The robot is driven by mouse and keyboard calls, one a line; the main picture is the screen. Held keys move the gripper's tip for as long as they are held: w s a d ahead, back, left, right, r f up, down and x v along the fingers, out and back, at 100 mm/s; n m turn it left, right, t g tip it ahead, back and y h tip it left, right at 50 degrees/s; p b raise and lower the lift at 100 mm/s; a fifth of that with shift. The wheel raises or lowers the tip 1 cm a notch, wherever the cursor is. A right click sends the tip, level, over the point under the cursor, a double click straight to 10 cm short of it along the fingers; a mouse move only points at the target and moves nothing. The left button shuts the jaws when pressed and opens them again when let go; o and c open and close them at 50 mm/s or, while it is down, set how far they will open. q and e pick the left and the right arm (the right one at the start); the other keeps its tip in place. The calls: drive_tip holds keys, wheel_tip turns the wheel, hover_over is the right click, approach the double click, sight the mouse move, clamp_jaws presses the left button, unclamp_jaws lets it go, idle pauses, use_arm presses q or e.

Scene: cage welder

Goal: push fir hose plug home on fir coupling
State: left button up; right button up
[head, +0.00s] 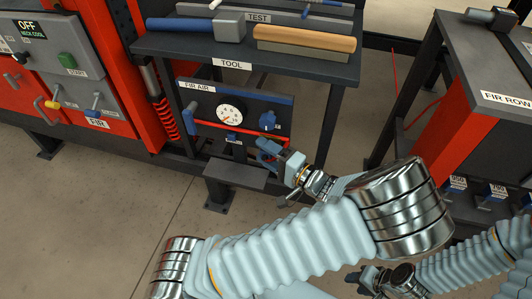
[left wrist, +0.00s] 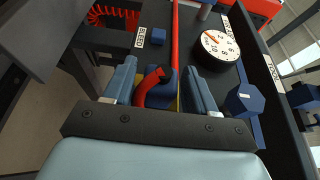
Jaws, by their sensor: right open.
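The fir air panel (head: 258,101), with a white gauge, hangs under the tool table. My left gripper (head: 265,151) is at the panel's lower right edge. In the left wrist view its two blue fingers (left wrist: 160,88) stand on either side of a blue plug body (left wrist: 166,78) with a short bent red hose (left wrist: 143,95), which appears to be the fir hose plug. The coupling is hidden, and I cannot tell how deep the plug sits. My right gripper (head: 366,280) is open, low near the bottom edge, away from the panel.
The gauge (left wrist: 217,46), a blue hexagonal knob (left wrist: 243,101) and a small blue block (left wrist: 158,36) are near my left gripper. A dark shelf (head: 235,174) lies below the panel. The tool table (head: 290,68) overhangs it. The fir row cabinet (head: 470,70) stands right.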

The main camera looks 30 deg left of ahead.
use_arm(q)
drive_tip(key=shift+o, duration=1)
drive_tip(key=s+d, duration=0.2)
drive_tip(key=d, duration=1.1)
drive_tip(key=shift+d+b, duration=0.35)
drive_tip(key=shift+b, duration=0.1)
